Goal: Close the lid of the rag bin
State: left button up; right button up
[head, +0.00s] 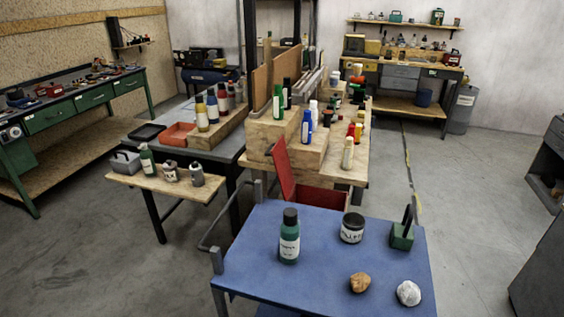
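A red bin (322,198), which looks like the rag bin, stands just behind the blue-topped cart. Its red lid (283,168) is raised and leans steeply up at the bin's left side, so the bin is open. The lower part of the bin is hidden by the cart, and its inside cannot be made out. No label on it can be read. Neither of my grippers shows in the head view.
The blue cart (330,274) is in front, bearing a green bottle (289,238), a dark jar (352,228), a green block-like item (402,235), a brown lump (360,282) and a white lump (408,293). Wooden benches with bottles stand behind. Floor (470,190) at right is clear.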

aim_at(280, 156)
jog(key=i+j+z, duration=0.25)
jog(key=j+z, duration=0.2)
jog(key=j, duration=0.85)
jog(key=j+z, duration=0.45)
jog(key=j, duration=0.85)
jog(key=i+j+z, duration=0.15)
jog(key=j, duration=0.2)
jog(key=i+j+z, duration=0.35)
jog(key=j, duration=0.35)
jog(key=i+j+z, duration=0.15)
jog(key=j, duration=0.25)
jog(key=k+l, duration=0.1)
jog(key=l, duration=0.15)
jog(key=l+z, duration=0.1)
jog(key=l, duration=0.15)
jog(key=k, duration=0.05)
